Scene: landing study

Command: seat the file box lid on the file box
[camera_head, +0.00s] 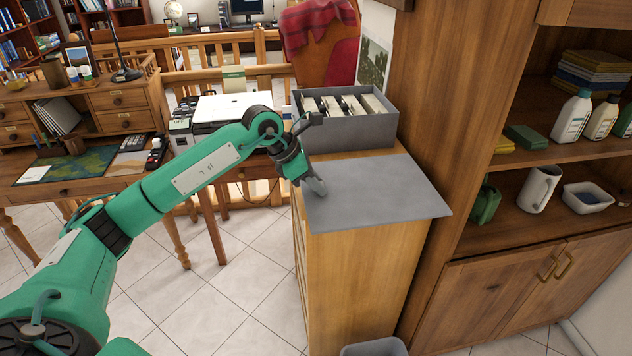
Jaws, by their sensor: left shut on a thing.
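The file box (352,134) is a grey open-topped box at the back of a wooden cabinet's top, with several white-and-dark files showing inside. The file box lid (385,190) is a flat grey panel in front of the box, over the cabinet top, with its right corner sticking out past the cabinet. My left gripper (316,187) is shut on the lid at its left edge. I cannot tell whether the lid rests on the cabinet or is slightly raised. My right gripper is not in view.
The wooden cabinet (362,285) stands against a tall shelf unit (440,110) on the right. A grey bin (375,347) is at the cabinet's foot. A draped chair (325,45) is behind the box.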

